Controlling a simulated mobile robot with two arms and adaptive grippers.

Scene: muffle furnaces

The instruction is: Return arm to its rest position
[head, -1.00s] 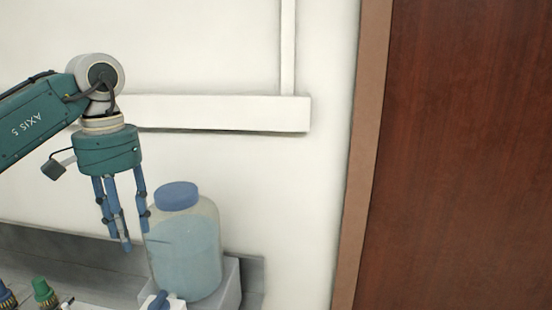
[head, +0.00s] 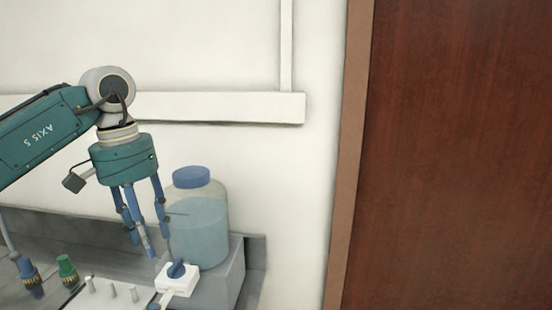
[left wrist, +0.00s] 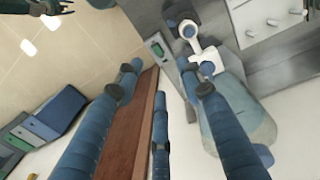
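My left arm comes in from the left in the head view, with the gripper (head: 153,240) hanging fingers down. Its blue fingers are spread apart and empty, in front of the left side of a blue-capped clear jar (head: 201,232). I cannot tell whether they touch it. In the left wrist view the fingers of this gripper (left wrist: 160,82) also stand apart with nothing between them. A dark, fingered part at the top left of the left wrist view looks like my right gripper (left wrist: 38,8); it is cut off by the edge, and its state is unclear.
The jar stands on a grey block (head: 232,275). Beside it are a white device with a blue knob (head: 177,281), a white plate with several pegs (head: 90,297), and blue and green bottles (head: 67,270). A brown door (head: 455,150) fills the right side. Bare wall lies between.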

